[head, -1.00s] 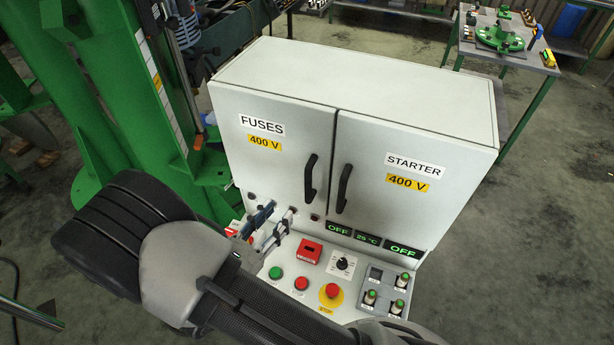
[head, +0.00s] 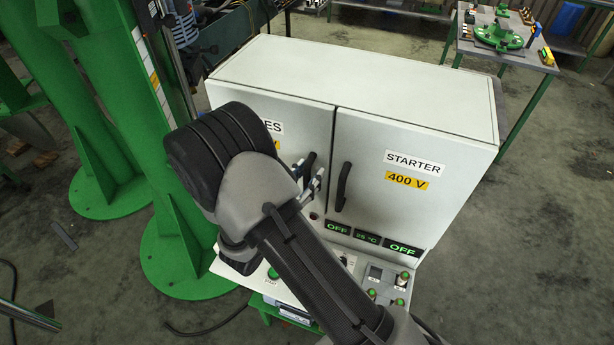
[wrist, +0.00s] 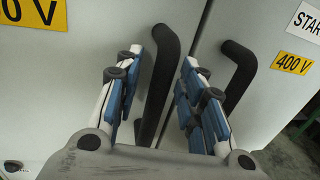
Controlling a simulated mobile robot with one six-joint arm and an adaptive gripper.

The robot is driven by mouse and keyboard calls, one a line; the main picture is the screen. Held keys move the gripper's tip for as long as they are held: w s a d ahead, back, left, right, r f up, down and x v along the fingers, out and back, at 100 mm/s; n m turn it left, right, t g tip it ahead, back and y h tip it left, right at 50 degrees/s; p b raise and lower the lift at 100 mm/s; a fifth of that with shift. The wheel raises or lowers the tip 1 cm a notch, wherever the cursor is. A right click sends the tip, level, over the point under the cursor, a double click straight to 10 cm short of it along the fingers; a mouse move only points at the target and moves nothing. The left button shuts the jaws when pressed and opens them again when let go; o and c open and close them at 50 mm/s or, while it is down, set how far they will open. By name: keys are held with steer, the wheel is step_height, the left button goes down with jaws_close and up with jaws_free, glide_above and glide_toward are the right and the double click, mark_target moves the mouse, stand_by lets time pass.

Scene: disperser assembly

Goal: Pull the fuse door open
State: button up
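The white cabinet's fuse door (head: 310,125) is shut, and my arm hides much of it and its FUSES label in the head view. Its black handle (head: 308,163) shows beside my fingertips. In the wrist view the handle (wrist: 161,85) stands between the two blue-padded fingers of my gripper (wrist: 162,60). The fingers are apart, with a gap visible on both sides of the handle. In the head view my gripper (head: 310,180) is at the lower right of the fuse door, and the arm covers most of it.
The starter door (head: 400,150) is shut, and its black handle (head: 343,188) is close to the right of my gripper. Below are the OFF displays (head: 338,227) and a button panel (head: 375,285), partly hidden by my arm. A green machine frame (head: 180,245) stands at the left.

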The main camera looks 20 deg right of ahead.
steer(key=shift+c, duration=0.5)
jaws_close()
